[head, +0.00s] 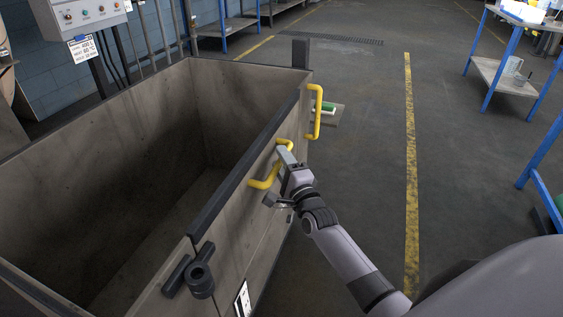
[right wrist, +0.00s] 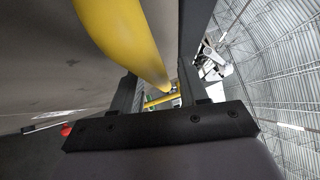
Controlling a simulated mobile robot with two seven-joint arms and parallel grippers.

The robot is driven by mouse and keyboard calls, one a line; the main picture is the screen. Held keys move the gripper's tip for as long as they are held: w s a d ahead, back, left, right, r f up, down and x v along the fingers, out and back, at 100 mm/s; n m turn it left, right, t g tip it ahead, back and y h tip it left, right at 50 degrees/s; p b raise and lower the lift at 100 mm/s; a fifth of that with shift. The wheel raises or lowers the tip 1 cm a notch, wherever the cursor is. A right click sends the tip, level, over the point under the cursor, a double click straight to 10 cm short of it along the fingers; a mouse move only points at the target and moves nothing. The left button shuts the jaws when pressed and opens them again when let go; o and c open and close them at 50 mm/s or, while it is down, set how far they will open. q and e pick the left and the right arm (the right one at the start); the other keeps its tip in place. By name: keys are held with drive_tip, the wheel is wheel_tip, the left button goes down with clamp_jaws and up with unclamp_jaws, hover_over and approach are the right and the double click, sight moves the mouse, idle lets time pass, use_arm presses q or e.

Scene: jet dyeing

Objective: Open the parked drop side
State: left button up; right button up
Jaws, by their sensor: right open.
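A large grey-brown open-topped truck (head: 150,100) fills the left of the head view. Its right-hand wall, the drop side (head: 235,230), stands upright with a dark top rail. A yellow handle (head: 262,184) is on its outer face. My right gripper (head: 284,160) is at this handle, and its jaws are open. In the right wrist view the yellow handle (right wrist: 125,35) runs between the two dark fingers (right wrist: 156,92); I cannot tell whether they touch it. A black knob latch (head: 201,281) sits at the near end of the drop side. My left gripper is not in view.
Blue-legged tables (head: 508,72) stand at the right. The floor (head: 370,140) around the yellow line (head: 410,160) is clear.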

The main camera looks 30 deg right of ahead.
drive_tip(key=shift+w, duration=0.2)
clamp_jaws()
drive_tip(key=shift+d, duration=0.1)
